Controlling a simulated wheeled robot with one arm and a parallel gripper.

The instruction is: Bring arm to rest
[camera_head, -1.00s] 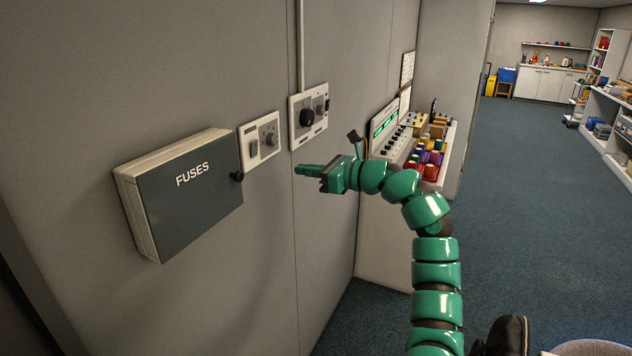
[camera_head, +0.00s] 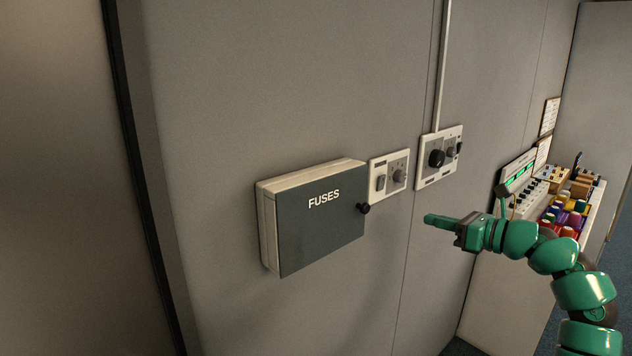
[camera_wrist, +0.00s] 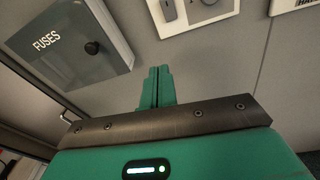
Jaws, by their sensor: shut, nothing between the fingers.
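My green arm (camera_head: 583,290) comes up from the lower right in the head view and bends left toward the wall. My gripper (camera_head: 438,221) is at its end, shut and empty, pointing left. It appears apart from the wall, to the right of and below the fuse box knob. In the wrist view my gripper's fingers (camera_wrist: 157,88) are together with nothing between them, in front of the grey wall.
A closed fuse box (camera_head: 318,220) with a black knob (camera_head: 364,208) is on the wall. Right of it are a small switch panel (camera_head: 389,174) and a panel with a black dial (camera_head: 437,157). A bench with a control console (camera_head: 520,185) and coloured items stands at right.

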